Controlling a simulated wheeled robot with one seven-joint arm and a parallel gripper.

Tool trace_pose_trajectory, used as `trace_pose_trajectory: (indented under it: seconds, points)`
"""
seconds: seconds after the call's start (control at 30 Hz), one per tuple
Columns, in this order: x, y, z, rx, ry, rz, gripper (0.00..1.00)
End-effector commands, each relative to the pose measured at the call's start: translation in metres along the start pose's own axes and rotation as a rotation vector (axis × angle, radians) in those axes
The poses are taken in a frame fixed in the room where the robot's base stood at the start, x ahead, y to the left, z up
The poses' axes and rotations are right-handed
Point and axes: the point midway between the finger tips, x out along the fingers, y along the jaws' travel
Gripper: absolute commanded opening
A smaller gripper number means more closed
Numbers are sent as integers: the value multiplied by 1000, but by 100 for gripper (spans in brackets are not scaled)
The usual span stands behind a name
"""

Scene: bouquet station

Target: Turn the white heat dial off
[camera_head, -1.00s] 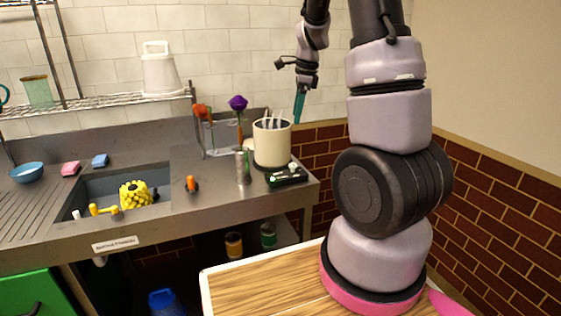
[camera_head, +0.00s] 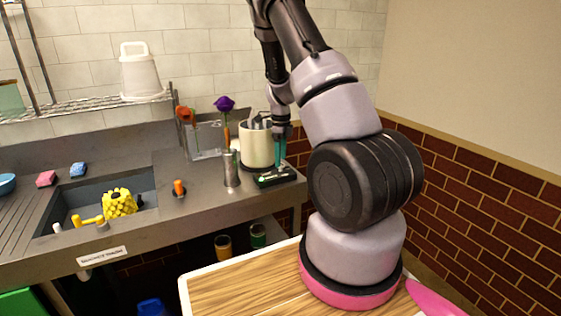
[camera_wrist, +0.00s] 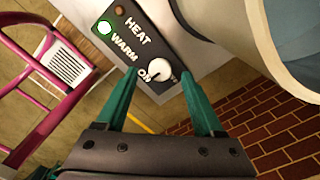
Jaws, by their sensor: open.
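The white heat dial (camera_wrist: 158,69) is a round knob on a dark control box (camera_wrist: 139,38) in the wrist view. The box carries the words HEAT and WARM and a label starting with O beside the dial. A green lamp (camera_wrist: 104,27) is lit and a brown lamp (camera_wrist: 120,11) looks dark. My gripper (camera_wrist: 160,75) is open, with one teal finger on each side of the dial; I cannot tell whether they touch it. In the head view my gripper (camera_head: 281,166) points down over the control box (camera_head: 275,181) at the counter's right end.
A cream pot (camera_head: 256,148) stands right behind the box, and its wall fills the upper right of the wrist view. A metal cylinder (camera_head: 231,170) and a purple flower (camera_head: 224,103) stand to the left. A sink (camera_head: 60,203) with a yellow object (camera_head: 118,203) lies further left.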

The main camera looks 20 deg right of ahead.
Motion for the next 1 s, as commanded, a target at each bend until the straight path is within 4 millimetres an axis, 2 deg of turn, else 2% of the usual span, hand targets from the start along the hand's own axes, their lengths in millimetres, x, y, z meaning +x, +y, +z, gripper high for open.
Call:
trace_pose_trajectory:
  seconds: [0.1, 0.2, 0.47, 0.5, 0.67, 0.7, 1.0]
  points:
    - [13, 0, 0, 0, 0, 1, 69]
    - [18, 0, 0, 0, 0, -1, 69]
    - [20, 0, 0, -1, -1, -1, 69]
    - [20, 0, 0, -1, -1, -1, 65]
    - [19, 0, 0, -1, -1, -1, 4]
    - [19, 0, 0, -1, -1, -1, 0]
    - [19, 0, 1, -29, -1, -1, 0]
